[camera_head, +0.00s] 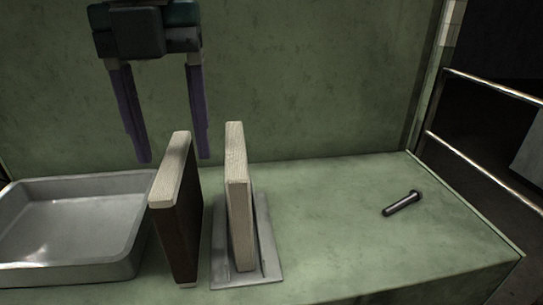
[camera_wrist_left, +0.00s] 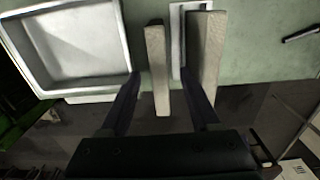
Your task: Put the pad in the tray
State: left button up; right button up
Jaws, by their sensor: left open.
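Two upright slabs stand on the green bench, and I cannot tell for certain which is the pad. The left slab (camera_head: 176,222) has a pale edge and a dark brown face. The right slab (camera_head: 238,195) is pale and stands in a grey holder plate (camera_head: 268,262). The grey metal tray (camera_head: 75,185) lies left of both, empty. My left gripper (camera_head: 174,160) is open, fingers pointing down, above and behind the left slab. In the left wrist view, the left slab (camera_wrist_left: 157,65) shows between its fingers (camera_wrist_left: 161,73), and the right finger overlaps the right slab (camera_wrist_left: 206,45).
A dark bolt (camera_head: 402,204) lies on the right part of the green bench (camera_head: 330,220), with clear surface around it. A green wall (camera_head: 310,80) rises behind. Metal rails (camera_head: 490,85) run past the bench at the far right. The gap between the two slabs is narrow.

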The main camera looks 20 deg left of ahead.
aim_at(178, 184)
pick_arm(q)
jog(key=f, duration=0.1)
jog(key=f+p, duration=0.1)
jog(key=f, duration=0.1)
jog(key=f+p, duration=0.1)
jog(key=f, duration=0.1)
jog(key=shift+s+d+f, duration=0.1)
jog(key=shift+s+d, duration=0.05)
jog(key=shift+s, duration=0.25)
jog(key=shift+f, duration=0.2)
grip_shut()
